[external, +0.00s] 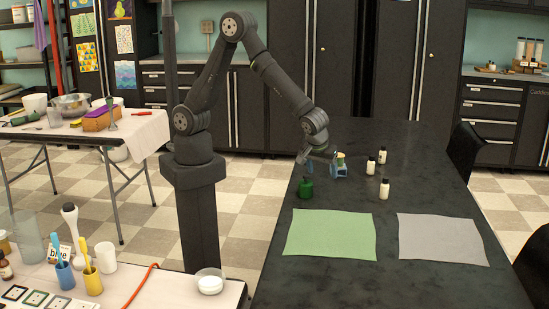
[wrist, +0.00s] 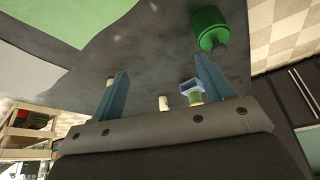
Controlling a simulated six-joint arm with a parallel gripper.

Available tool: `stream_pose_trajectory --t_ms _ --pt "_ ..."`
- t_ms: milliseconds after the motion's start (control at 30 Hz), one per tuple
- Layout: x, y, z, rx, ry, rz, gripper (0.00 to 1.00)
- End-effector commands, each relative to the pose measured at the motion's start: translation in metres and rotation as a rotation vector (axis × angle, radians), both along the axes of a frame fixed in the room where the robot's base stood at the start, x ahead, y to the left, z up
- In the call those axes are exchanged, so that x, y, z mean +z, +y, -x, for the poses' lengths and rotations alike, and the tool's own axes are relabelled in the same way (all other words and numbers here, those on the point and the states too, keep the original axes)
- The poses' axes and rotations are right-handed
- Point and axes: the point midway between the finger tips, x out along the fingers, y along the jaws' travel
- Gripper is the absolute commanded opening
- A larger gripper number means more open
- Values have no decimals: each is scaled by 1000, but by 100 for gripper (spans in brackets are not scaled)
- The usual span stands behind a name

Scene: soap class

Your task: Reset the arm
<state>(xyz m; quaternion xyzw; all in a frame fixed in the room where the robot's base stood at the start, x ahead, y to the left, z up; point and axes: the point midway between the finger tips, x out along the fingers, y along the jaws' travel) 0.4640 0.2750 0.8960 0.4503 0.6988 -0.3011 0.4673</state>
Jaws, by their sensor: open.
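My gripper (wrist: 160,66) is open, its two blue fingers spread wide in the wrist view with bare table between their tips. A green bottle (external: 306,188) stands on the dark table left of the gripper; in the wrist view it (wrist: 210,30) lies just beyond the right finger. Three small white bottles with dark caps stand to the right of the gripper: a back one (external: 382,157), a middle one (external: 370,168) and a front one (external: 384,190). A small blue piece with a yellow-green part (wrist: 195,96) shows near the right finger; I cannot tell whether it is touched.
A green mat (external: 331,234) and a grey mat (external: 441,239) lie flat on the near part of the dark table (external: 420,145). Dark chairs stand at its right side. A side table (external: 150,125) with bowls and a bench with brushes and cups are at the left.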

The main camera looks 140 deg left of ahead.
Motion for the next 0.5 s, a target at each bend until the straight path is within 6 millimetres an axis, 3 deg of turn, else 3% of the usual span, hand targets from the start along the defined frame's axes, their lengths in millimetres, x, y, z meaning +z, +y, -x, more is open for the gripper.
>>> stream_pose_trajectory --t_ms 500 --pt "-2 95 -46 -197 -1 0 73"
